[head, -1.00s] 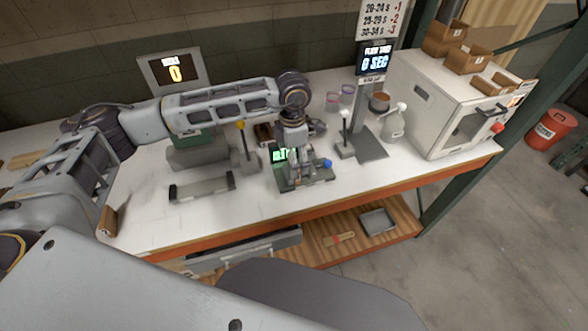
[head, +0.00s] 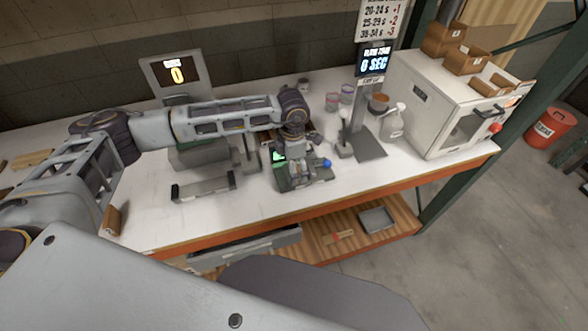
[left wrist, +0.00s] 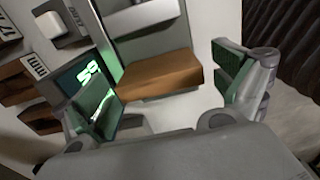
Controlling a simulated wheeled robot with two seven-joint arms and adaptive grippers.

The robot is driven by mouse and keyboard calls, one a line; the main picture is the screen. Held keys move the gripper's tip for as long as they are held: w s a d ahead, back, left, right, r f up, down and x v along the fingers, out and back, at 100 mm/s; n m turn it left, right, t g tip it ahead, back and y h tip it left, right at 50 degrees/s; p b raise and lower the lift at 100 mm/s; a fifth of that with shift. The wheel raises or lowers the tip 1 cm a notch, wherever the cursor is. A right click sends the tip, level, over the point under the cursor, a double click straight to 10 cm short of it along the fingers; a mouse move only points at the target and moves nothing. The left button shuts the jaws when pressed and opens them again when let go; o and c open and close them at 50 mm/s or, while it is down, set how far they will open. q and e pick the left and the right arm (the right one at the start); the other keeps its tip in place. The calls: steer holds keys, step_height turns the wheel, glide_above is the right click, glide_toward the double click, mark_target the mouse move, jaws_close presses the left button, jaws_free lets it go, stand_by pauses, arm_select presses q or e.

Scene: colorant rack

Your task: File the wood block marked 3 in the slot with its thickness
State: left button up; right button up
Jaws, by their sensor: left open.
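A brown wood block (left wrist: 160,75) lies on the grey gauge in the left wrist view. No number can be read on its visible faces. My left gripper (left wrist: 172,92) is open, with one green-padded finger on either side of the block and gaps between. In the head view my left gripper (head: 297,168) is over the grey gauge (head: 318,178) with a green display and a blue knob. The arm hides the block there. My right gripper is not in view. The slots cannot be made out.
Brown pieces with white labels (left wrist: 36,66) lie left of the gauge in the left wrist view. A grey bar fixture (head: 203,187) stands left of the gauge. A post with a timer (head: 374,62), a white bottle (head: 392,122) and a white oven (head: 440,105) stand to the right.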

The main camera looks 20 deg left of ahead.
arm_select(q)
steer(key=c, duration=1.2)
steer(key=shift+r+b, duration=1)
steer(key=shift+r, duration=4.05)
